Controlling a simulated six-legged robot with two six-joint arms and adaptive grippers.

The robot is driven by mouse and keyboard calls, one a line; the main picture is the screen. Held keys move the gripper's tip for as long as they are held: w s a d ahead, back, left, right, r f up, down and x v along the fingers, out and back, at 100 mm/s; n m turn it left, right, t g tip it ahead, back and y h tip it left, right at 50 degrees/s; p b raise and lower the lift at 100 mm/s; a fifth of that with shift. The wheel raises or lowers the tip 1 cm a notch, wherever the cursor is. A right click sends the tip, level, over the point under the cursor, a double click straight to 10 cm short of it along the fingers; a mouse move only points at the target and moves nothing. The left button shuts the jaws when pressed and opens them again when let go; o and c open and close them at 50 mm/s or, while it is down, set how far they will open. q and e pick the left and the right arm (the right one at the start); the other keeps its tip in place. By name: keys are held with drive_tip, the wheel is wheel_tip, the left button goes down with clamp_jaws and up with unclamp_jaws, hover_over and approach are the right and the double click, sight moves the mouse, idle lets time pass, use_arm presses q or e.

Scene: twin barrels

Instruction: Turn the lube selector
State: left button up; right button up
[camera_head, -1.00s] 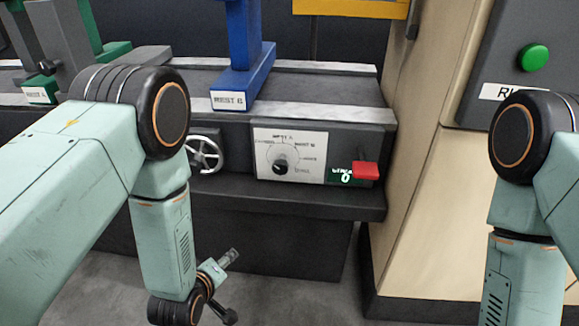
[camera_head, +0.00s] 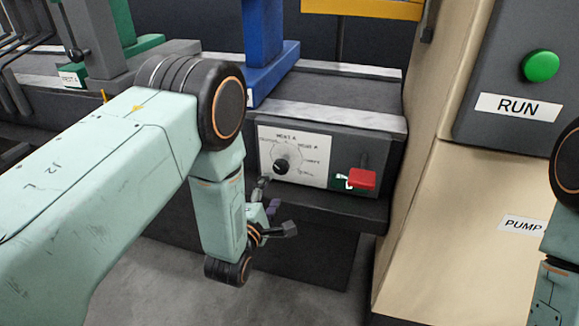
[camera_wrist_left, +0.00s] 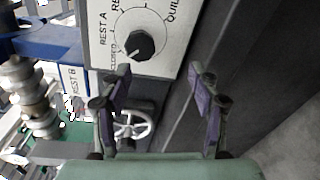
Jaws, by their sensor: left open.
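The lube selector is a black round knob (camera_head: 281,166) on a white dial plate (camera_head: 318,172) on the front of the machine bed. In the left wrist view the knob (camera_wrist_left: 140,45) shows up close, ahead of and slightly left of centre between the fingers, with "REST A" and "QUILL" lettering around its dial. My left gripper (camera_head: 275,208) is below the plate in the head view. In the left wrist view its two purple-padded fingers (camera_wrist_left: 160,85) are spread apart and empty, short of the knob. My right gripper is out of view.
A red block (camera_head: 361,179) sticks out right of the dial plate. A ledge (camera_head: 340,212) runs below it. A spoked handwheel (camera_wrist_left: 132,125) is near the left finger in the left wrist view. A blue rest (camera_head: 265,70) and a beige cabinet (camera_head: 460,200) stand nearby.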

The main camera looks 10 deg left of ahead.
sight(279, 170)
use_arm(q)
drive_tip(key=n, duration=0.1)
drive_tip(key=w+r+n, duration=0.1)
drive_tip(key=r+n+t, duration=0.1)
drive_tip(key=n, duration=0.1)
drive_tip(key=shift+w+d+r, duration=0.1)
drive_tip(key=shift+w+d, duration=0.05)
drive_tip(key=shift+w, duration=0.1)
drive_tip(key=w+b, duration=0.2)
drive_tip(key=w, duration=0.4)
drive_tip(key=shift+d, duration=0.1)
drive_tip(key=shift+w+d+b, duration=0.1)
drive_tip(key=shift+w+b, duration=0.2)
drive_tip(key=shift+w, duration=0.05)
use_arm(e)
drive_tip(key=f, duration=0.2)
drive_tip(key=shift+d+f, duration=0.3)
use_arm(q)
drive_tip(key=c, duration=1.2)
